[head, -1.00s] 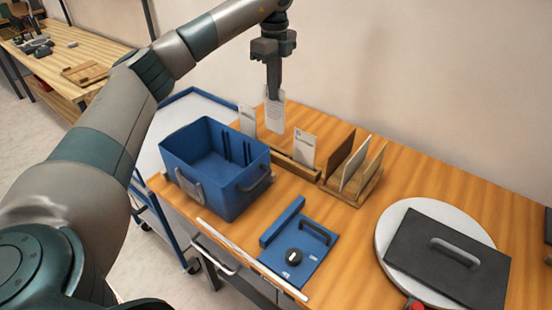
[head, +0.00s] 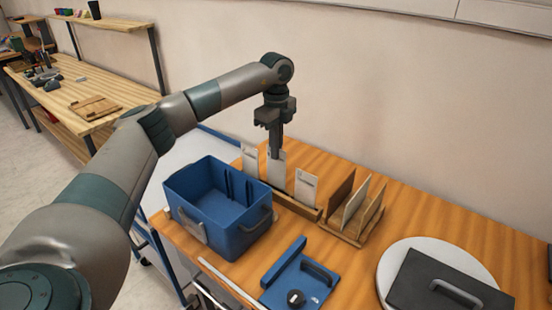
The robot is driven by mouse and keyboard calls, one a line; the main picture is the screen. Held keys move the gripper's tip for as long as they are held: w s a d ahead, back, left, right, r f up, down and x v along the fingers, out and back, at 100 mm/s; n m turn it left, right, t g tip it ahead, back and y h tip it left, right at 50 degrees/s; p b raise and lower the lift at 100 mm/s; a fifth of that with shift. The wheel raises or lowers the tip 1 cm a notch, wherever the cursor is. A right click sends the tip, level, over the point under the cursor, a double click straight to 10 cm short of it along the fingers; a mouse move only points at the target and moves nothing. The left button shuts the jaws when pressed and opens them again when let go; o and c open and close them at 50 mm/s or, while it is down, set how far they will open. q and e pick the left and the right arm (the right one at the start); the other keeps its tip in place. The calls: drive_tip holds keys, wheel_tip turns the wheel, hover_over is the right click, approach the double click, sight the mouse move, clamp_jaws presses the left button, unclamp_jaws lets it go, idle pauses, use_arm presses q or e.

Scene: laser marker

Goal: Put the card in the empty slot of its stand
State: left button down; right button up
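My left gripper (head: 275,152) points down and is shut on the top of a white card (head: 277,172). The card is upright, in line between two other white cards, one on the left (head: 250,159) and one on the right (head: 306,188). These stand in a long wooden stand (head: 297,208) behind the blue bin. The held card's lower edge is hard to make out near the bin's rim, so I cannot tell whether it is fully seated in the slot. My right gripper is out of view.
The open blue bin (head: 210,228) stands just in front of the stand. A wooden rack (head: 347,232) with upright boards is to its right.

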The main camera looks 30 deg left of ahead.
sight(276, 168)
use_arm(q)
drive_tip(key=shift+f, duration=0.3)
wheel_tip(276, 168, down, 3)
drive_tip(key=shift+f+p, duration=0.1)
drive_tip(key=shift+p, duration=0.55)
drive_tip(key=shift+f, duration=0.1)
drive_tip(key=c, duration=2)
unclamp_jaws()
drive_tip(key=shift+c, duration=0.2)
